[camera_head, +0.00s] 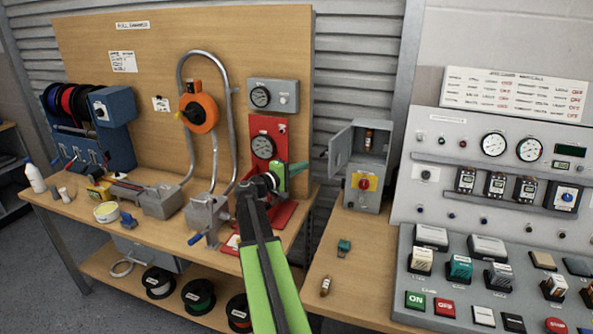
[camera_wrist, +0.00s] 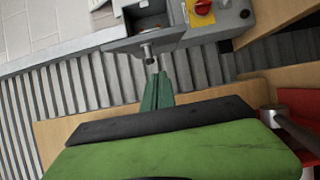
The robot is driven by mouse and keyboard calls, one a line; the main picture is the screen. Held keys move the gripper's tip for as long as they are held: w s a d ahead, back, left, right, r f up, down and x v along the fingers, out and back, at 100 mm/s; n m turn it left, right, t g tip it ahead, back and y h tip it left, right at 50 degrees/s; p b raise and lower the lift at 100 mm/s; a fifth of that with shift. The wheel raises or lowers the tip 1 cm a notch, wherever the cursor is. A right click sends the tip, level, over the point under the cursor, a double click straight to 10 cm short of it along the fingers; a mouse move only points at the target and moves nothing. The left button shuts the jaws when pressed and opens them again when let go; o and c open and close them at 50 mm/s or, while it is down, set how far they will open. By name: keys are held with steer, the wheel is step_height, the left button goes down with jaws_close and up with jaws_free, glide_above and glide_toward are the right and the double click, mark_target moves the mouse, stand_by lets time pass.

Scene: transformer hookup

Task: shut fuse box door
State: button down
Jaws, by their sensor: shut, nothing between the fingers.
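The grey fuse box (camera_head: 376,168) stands on the bench right of the wooden board. Its door (camera_head: 340,149) hangs open to the left, and a fuse (camera_head: 368,139) shows inside. A red rotary switch on a yellow plate (camera_head: 364,183) is on the lower front. In the wrist view the fuse box (camera_wrist: 185,38) is at the top, with a small silver knob (camera_wrist: 147,51) just beyond my fingertips. My gripper (camera_head: 303,165) is shut and empty, left of the open door. Its green fingers (camera_wrist: 158,78) point toward the knob; whether they touch it I cannot tell.
A red gauge stand (camera_head: 264,140) is close behind and left of my gripper. A control console (camera_head: 490,200) stands right of the fuse box. A green part (camera_head: 344,246) and a loose fuse (camera_head: 326,286) lie on the bench in front. The bench between is clear.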

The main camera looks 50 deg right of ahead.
steer(key=s+d, duration=0.4)
steer(key=shift+s+d, duration=0.15)
steer(key=shift+s, duration=0.2)
